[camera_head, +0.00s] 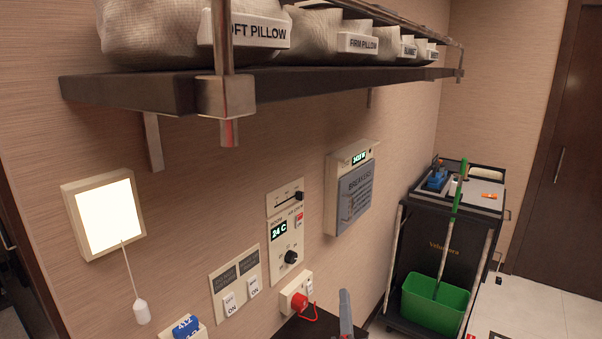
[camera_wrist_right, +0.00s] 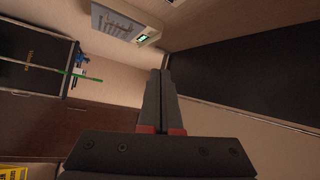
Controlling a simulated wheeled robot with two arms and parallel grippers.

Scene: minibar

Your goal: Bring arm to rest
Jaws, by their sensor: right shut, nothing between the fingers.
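My right gripper (camera_head: 346,314) shows only as a grey upright finger tip at the bottom edge of the head view, in front of the wall by the red knob. In the right wrist view my right gripper (camera_wrist_right: 160,100) is shut, with its two dark fingers together and nothing between them. It points at open air below the shelf, apart from the wall fittings. The rest of the right arm is hidden below the head view. My left gripper is not in view.
A dark shelf (camera_head: 180,92) with labelled pillow bags juts from the wall above. A cart (camera_head: 450,245) with a green bucket (camera_head: 435,303) stands at right.

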